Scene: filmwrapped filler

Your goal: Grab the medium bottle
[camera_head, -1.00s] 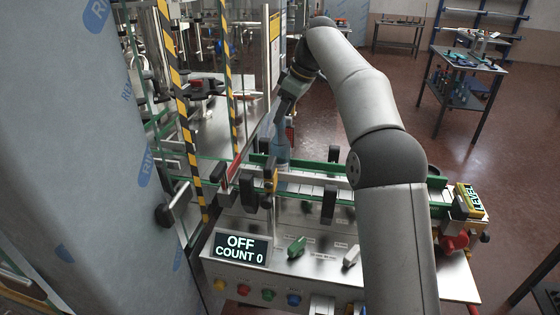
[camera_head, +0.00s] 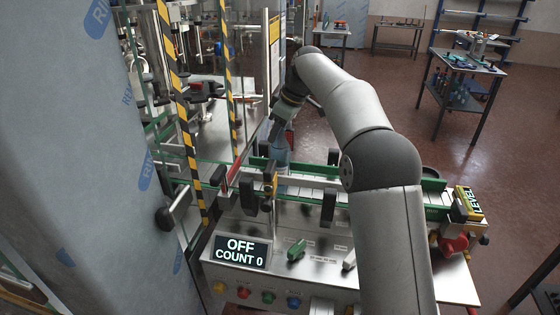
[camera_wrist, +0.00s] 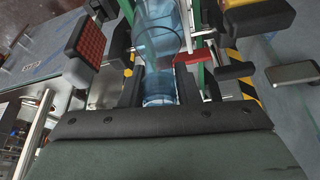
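A clear blue bottle (camera_head: 279,150) stands by the conveyor rail in the head view, partly hidden by my gripper and the rails. In the wrist view the bottle (camera_wrist: 160,40) lies ahead of my gripper, between its fingers. My gripper (camera_head: 278,133) is tilted down at the bottle's upper part. In the wrist view my gripper (camera_wrist: 160,85) has its two dark fingers apart, one on each side of the clear blue plastic. I see no firm contact. Which bottle size this is cannot be told.
The conveyor (camera_head: 300,186) has green and metal rails and black clamps beside the bottle. A red-grid block (camera_wrist: 86,42) and a black block (camera_wrist: 255,15) flank it. Striped posts (camera_head: 183,110) stand to the left. A display (camera_head: 241,251) reads OFF, COUNT 0.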

